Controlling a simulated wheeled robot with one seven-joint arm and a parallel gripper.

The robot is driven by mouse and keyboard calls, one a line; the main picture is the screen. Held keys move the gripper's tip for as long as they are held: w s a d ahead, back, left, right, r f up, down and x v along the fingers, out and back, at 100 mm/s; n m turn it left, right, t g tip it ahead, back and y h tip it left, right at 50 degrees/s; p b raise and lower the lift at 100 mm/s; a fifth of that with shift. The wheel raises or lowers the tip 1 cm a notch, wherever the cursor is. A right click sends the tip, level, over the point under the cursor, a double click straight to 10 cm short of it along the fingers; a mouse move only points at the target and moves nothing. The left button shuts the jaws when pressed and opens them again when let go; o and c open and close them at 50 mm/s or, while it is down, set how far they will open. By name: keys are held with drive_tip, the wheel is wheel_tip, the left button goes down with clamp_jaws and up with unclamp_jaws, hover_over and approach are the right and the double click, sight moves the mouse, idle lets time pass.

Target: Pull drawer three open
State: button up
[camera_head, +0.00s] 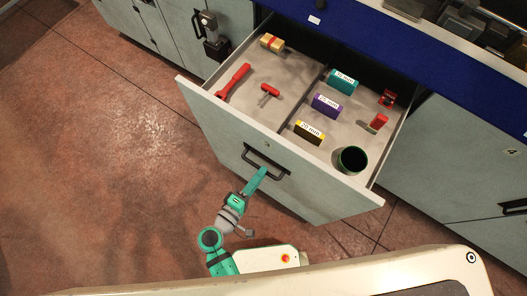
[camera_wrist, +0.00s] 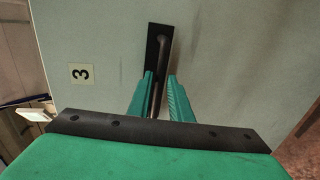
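Drawer three is pulled well out of the cabinet, its inside showing in the head view; its grey front (camera_head: 320,195) faces me. A dark bar handle (camera_head: 281,172) is on the front. My gripper (camera_head: 263,171) is at this handle. In the wrist view, the drawer front (camera_wrist: 230,60) carries a label "3" (camera_wrist: 80,73), and the handle (camera_wrist: 162,50) runs between the two green fingers of my gripper (camera_wrist: 161,76). The fingers stand apart, one on each side of the bar, with a small gap visible; firm contact is not shown.
The drawer holds a red wrench (camera_head: 233,80), a teal box (camera_head: 342,81), a purple box (camera_head: 326,105), a black-and-yellow box (camera_head: 309,132), a dark cup (camera_head: 352,159) and small red items. Brown floor (camera_head: 110,130) is clear at left.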

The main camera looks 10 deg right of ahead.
drive_tip(key=v, duration=0.8)
idle(0.4)
drive_tip(key=s+a+f+m+g+y, duration=0.2)
drive_tip(key=s+f+y, duration=0.3)
drive_tip(key=f+y, duration=0.25)
drive_tip(key=s+d+r+m+t+y, duration=0.1)
drive_tip(key=r+m, duration=0.3)
drive_tip(key=r, duration=0.5)
drive_tip(key=s+d+r+m+t+y, duration=0.1)
drive_tip(key=d+r+m+t, duration=0.2)
drive_tip(key=r, duration=0.6)
drive_tip(key=shift+d+m+t+y, duration=0.35)
drive_tip(key=shift+d+m+t, duration=0.05)
drive_tip(key=shift+d+t, duration=0.4)
